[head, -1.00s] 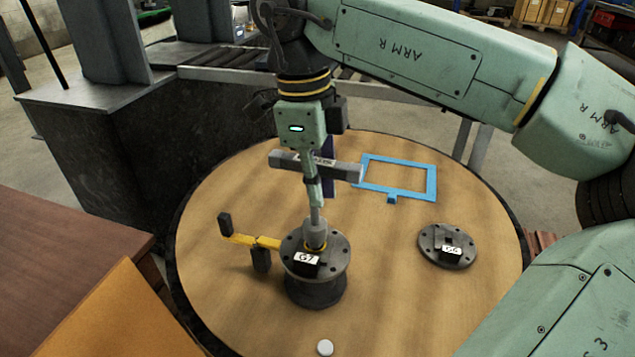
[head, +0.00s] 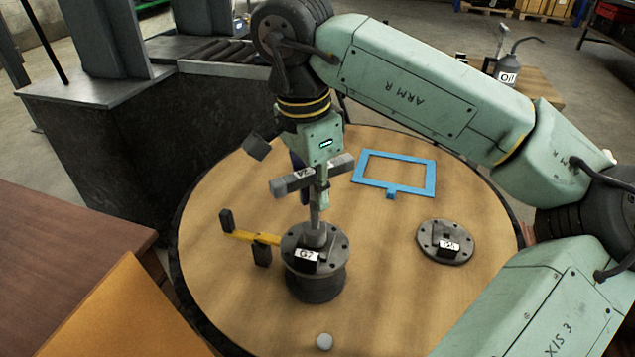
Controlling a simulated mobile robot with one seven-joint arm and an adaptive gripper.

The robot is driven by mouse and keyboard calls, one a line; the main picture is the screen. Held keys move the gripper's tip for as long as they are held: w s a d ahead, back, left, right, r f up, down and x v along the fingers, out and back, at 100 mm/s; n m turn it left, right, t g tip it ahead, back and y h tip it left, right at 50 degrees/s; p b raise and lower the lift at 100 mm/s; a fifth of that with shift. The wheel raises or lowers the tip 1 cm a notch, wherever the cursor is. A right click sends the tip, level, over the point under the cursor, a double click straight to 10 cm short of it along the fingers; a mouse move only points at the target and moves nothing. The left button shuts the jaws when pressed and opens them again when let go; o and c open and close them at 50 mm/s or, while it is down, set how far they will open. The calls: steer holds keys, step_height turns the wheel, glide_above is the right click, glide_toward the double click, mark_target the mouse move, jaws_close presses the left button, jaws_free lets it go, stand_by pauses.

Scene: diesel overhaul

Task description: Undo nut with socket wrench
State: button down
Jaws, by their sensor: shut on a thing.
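My gripper (head: 318,190) points down over the round table and is shut on the grey socket wrench (head: 292,184). The wrench's crossbar lies across my fingers and its shaft runs straight down. The socket end (head: 315,234) sits on top of the dark flanged part labelled G7 (head: 316,280). The nut is hidden under the socket, so I cannot see whether it has turned.
A yellow tool with black grips (head: 250,237) lies just left of the G7 part. A blue frame (head: 424,180) lies behind right, and a flat disc labelled G6 (head: 445,240) at right.

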steer(key=n, duration=0.7)
steer(key=shift+a+y, duration=0.2)
steer(key=shift+y, duration=0.1)
steer(key=n, duration=0.6)
steer(key=shift+y+p, duration=0.3)
steer(key=shift+y, duration=0.1)
steer(key=n, duration=0.6)
steer(key=shift+a+r+y, duration=0.1)
steer(key=shift+a+y, duration=0.05)
steer(key=shift+y, duration=0.15)
steer(key=n, duration=0.4)
steer(key=shift+n, duration=0.3)
steer(key=shift+r+p, duration=0.1)
steer(key=shift+p, duration=0.2)
